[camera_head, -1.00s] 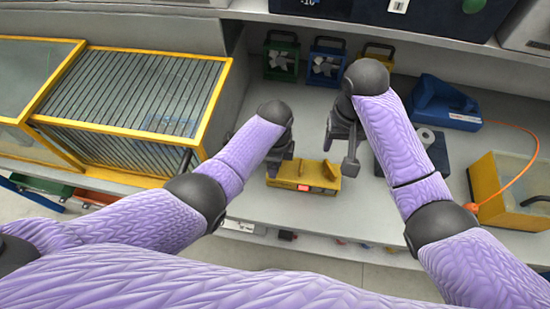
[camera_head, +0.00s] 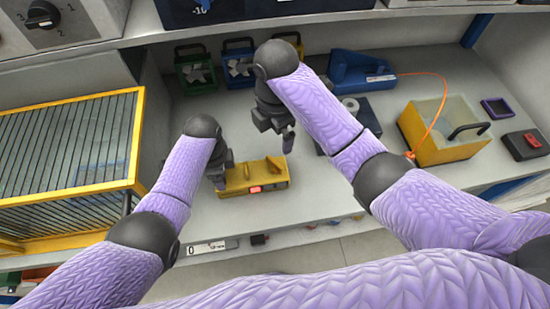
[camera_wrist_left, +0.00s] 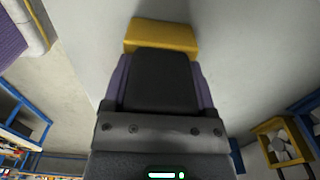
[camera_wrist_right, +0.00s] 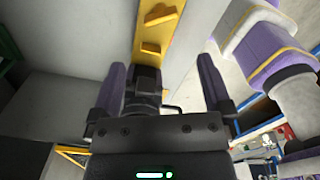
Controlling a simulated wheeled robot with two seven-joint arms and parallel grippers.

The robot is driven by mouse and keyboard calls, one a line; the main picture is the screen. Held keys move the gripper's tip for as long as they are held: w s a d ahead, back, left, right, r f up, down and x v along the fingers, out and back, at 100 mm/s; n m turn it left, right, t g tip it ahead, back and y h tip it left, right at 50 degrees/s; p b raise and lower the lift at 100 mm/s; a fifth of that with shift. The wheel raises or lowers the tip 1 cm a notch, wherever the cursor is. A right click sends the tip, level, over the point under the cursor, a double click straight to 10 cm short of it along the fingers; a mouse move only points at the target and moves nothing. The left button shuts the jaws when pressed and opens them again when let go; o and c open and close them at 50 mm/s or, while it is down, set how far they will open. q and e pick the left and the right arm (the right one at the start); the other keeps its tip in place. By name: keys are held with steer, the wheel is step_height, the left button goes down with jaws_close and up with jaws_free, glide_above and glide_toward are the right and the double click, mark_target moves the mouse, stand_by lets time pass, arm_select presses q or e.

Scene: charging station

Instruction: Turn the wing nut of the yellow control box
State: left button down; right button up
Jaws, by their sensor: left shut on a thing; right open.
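A yellow control box (camera_head: 254,180) with a red light on its front stands on the grey worktop, near the front edge. My left gripper (camera_head: 221,182) is shut on its left end. In the left wrist view part of the yellow box (camera_wrist_left: 165,35) shows beyond the gripper. My right gripper (camera_head: 288,143) is open and empty, above and behind the box's right end. In the right wrist view its purple fingers are apart, and the box's yellow top (camera_wrist_right: 170,55) with two raised yellow wedges lies beyond. I cannot tell clearly which part is the wing nut.
Green (camera_head: 195,70), blue (camera_head: 239,62) and yellow (camera_head: 284,42) framed boxes with white vanes stand at the back. A blue device (camera_head: 360,72) and a yellow case (camera_head: 455,150) are right. A yellow barred cage (camera_head: 139,135) is left.

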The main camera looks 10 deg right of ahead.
mark_target(275, 165)
step_height(275, 165, down, 12)
steer(key=shift+r+n, duration=0.1)
steer(key=shift+n, duration=1.1)
steer(key=c, duration=1.1)
